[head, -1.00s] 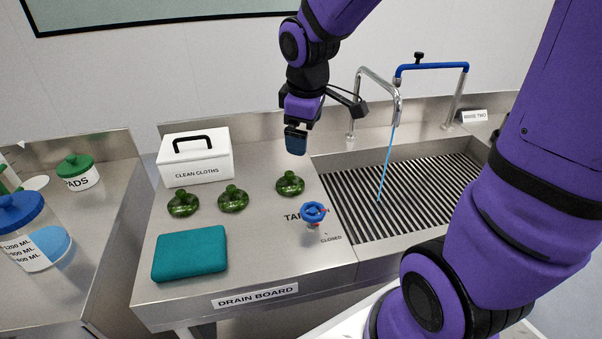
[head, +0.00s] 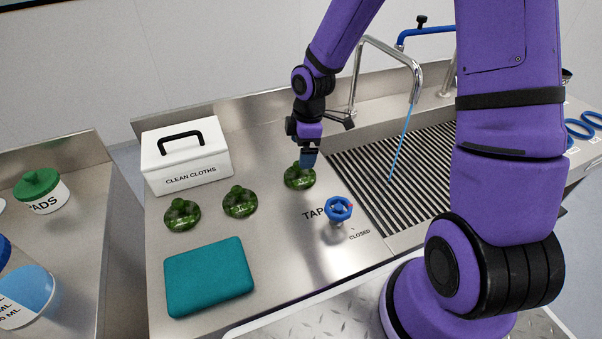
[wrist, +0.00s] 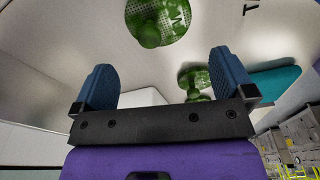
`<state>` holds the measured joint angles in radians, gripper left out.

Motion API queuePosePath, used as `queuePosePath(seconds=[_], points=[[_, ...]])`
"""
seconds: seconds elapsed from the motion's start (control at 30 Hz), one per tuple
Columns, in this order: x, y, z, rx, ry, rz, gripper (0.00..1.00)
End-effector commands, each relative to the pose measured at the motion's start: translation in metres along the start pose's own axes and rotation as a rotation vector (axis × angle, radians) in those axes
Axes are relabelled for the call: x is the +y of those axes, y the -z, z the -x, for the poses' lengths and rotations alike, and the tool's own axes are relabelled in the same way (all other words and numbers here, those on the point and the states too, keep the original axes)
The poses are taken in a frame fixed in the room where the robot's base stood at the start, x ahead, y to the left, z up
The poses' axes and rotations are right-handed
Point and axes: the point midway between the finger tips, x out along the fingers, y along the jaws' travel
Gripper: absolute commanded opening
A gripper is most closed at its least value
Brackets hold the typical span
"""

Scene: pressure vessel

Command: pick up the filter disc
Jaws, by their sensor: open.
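Three green, see-through discs with knobs on top sit on the steel drain board: a left one (head: 182,214), a middle one (head: 240,202) and a right one (head: 299,178). No label tells me which is the filter disc. My gripper (head: 309,160) is at the right disc and overlaps its upper edge in the head view; contact cannot be told. In the wrist view my gripper (wrist: 161,60) is open and empty between its blue fingers. One disc (wrist: 158,20) shows ahead of the fingers, another (wrist: 196,78) lies beyond the gap, partly hidden by the right finger.
A blue tap handle (head: 338,209) stands just right of the right disc.

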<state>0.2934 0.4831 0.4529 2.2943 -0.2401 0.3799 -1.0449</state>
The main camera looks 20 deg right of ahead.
Motion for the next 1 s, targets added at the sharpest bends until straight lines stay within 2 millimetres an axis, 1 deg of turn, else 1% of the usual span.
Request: queuePosePath(seconds=[0.03, 0.1, 0.2, 0.37, 0.43, 0.7, 0.83, 1.0], points=[[-0.001, 0.0, -0.009, -0.001, 0.003, 0.002, 1.0], [-0.001, 0.0, -0.019, -0.001, 0.003, 0.0, 1.0], [-0.001, 0.0, -0.029, -0.001, 0.002, 0.0, 1.0], [0.0, 0.0, -0.037, -0.001, 0.0, -0.001, 1.0], [0.0, 0.0, -0.043, -0.001, 0.002, 0.0, 1.0], [0.001, -0.001, -0.077, -0.001, 0.002, -0.001, 1.0], [0.001, -0.002, -0.086, -0.001, 0.001, -0.002, 1.0], [0.002, -0.002, -0.087, -0.001, -0.001, -0.002, 1.0]])
